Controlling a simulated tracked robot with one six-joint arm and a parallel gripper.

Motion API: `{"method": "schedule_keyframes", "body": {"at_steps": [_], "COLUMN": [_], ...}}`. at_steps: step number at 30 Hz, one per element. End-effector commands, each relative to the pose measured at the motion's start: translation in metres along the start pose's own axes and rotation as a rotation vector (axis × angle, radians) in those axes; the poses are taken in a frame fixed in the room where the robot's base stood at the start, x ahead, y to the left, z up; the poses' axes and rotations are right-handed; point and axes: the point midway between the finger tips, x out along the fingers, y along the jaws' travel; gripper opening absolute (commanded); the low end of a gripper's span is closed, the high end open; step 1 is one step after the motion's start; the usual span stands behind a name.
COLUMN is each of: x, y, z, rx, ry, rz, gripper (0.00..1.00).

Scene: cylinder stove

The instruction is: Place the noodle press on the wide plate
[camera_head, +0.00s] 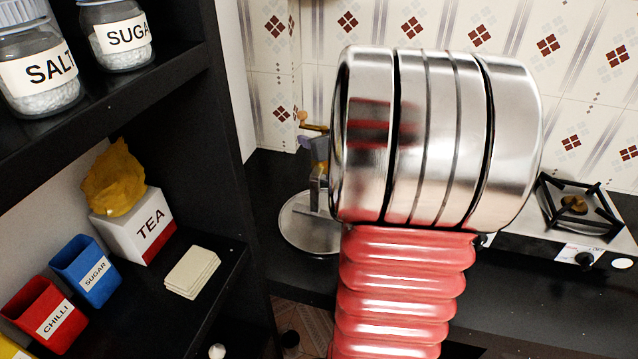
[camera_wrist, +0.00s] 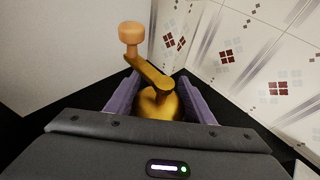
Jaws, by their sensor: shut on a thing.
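The noodle press (camera_head: 318,192) is a grey metal body with a gold top and an orange-knobbed crank, partly hidden behind my arm in the head view. The wrist view shows its gold top (camera_wrist: 158,104) and crank from above. The wide plate (camera_head: 300,232) is a round metal disc on the dark counter, with its right side hidden. The press appears upright over the plate; I cannot tell whether it touches it. My gripper (camera_wrist: 160,100) has purple fingers on either side of the gold top, shut on it. In the head view, only a bit of purple finger shows.
A black shelf at left holds a salt jar (camera_head: 42,72), a sugar jar (camera_head: 122,38), a tea box (camera_head: 132,228), blue sugar and red chilli boxes (camera_head: 45,318). A stove (camera_head: 580,208) stands at right on the counter. A tiled wall is close behind the press.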

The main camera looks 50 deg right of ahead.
Motion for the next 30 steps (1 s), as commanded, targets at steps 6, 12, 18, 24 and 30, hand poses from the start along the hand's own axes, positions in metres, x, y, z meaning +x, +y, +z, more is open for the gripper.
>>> {"method": "schedule_keyframes", "body": {"at_steps": [6,12,18,24,30], "x": [0.010,0.019,0.022,0.022,0.025], "y": [0.000,0.000,0.001,0.001,0.001], "z": [-0.021,-0.043,-0.049,-0.049,-0.056], "rx": [0.001,0.001,-0.002,-0.003,-0.002], "ry": [-0.003,-0.005,-0.008,-0.008,-0.006], "rz": [0.001,0.001,0.002,0.002,0.002], "gripper": [0.00,0.00,0.00,0.00,0.00]}}
